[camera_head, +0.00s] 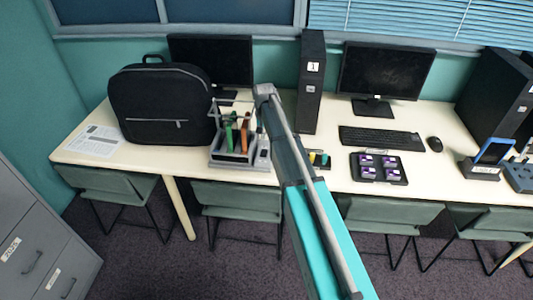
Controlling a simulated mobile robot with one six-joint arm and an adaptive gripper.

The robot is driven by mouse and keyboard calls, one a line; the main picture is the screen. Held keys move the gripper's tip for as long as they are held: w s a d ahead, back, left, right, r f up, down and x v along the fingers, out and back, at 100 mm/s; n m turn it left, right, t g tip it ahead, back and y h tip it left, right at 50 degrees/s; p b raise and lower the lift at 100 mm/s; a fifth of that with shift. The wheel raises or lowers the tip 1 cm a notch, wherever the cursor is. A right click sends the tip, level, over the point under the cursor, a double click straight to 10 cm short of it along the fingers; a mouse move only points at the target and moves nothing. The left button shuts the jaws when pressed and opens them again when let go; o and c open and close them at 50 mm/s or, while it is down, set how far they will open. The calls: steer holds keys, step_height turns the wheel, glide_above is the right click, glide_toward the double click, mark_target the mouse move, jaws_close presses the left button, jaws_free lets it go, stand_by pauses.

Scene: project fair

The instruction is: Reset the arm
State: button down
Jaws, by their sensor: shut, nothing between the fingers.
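My arm (318,225) rises from the bottom right edge of the head view, teal with a grey tube along it. It reaches up and left to a grey joint (265,90) above the desk, in front of the gap between the left monitor and a black tower. My gripper cannot be made out in this view. Part of the desk behind the arm is hidden.
The long cream desk (445,180) holds a black backpack (160,105), a grey organizer (232,160), the black tower (308,85), a keyboard (378,137) and a dark tray (392,178) with purple items. Chairs stand under it. A grey cabinet (35,240) is at left.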

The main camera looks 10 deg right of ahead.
steer(key=shift+s, duration=0.1)
steer(key=s+r+n+p, duration=0.1)
steer(key=s+r+p, duration=0.1)
steer(key=s, duration=1.2)
steer(key=s+d+r+n+p, duration=0.1)
steer(key=s+r+n+p, duration=0.1)
steer(key=s, duration=1.2)
steer(key=shift+s+r+n, duration=0.2)
steer(key=shift+s+n, duration=0.1)
